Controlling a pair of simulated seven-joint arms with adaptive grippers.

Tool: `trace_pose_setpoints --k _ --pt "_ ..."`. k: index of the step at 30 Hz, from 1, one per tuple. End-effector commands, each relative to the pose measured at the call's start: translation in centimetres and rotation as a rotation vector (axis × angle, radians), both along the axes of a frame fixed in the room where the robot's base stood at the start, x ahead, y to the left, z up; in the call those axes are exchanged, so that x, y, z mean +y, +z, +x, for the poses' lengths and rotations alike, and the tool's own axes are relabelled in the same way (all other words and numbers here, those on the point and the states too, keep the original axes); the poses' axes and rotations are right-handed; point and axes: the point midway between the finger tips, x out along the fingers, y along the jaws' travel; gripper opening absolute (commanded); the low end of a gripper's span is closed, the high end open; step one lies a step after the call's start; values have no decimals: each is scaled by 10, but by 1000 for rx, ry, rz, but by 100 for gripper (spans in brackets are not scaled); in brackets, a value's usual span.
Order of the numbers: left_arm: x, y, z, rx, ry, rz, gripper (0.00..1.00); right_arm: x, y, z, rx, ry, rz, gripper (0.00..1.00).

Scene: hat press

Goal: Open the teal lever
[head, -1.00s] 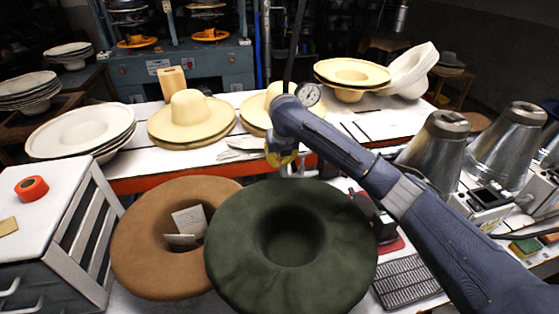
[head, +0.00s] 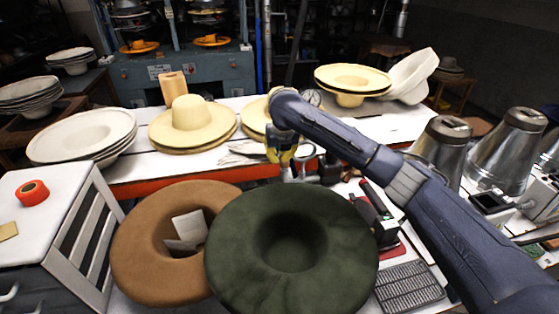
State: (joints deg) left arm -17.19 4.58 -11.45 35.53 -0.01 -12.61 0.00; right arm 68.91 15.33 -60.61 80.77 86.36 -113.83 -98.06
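My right gripper (head: 282,157) shows small in the middle of the head view, with yellow parts near its tip. It points down in front of the white table edge, beyond the green hat. It is too small and too much covered by my own wrist to tell whether it is open or shut. I cannot pick out a teal lever. A small ring-shaped metal part (head: 305,150) shows just right of the gripper. My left gripper is out of view.
A dark green hat (head: 335,235) and a brown hat (head: 135,245) fill the front. Straw hats (head: 192,113) and pale hat forms (head: 82,135) lie on the white table (head: 405,122). Metal cones (head: 507,150) stand at right. A blue-grey machine (head: 135,78) stands behind.

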Motion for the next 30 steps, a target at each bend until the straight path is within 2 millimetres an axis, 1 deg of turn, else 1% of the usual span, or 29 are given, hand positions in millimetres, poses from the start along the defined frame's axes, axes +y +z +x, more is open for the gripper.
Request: trace_pose_setpoints --k 4,13,30 --pt "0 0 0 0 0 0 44 2 8 8 -2 0 3 0" --pt "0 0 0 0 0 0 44 4 16 19 -2 0 3 0" --pt "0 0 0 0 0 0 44 6 17 22 0 2 3 0"
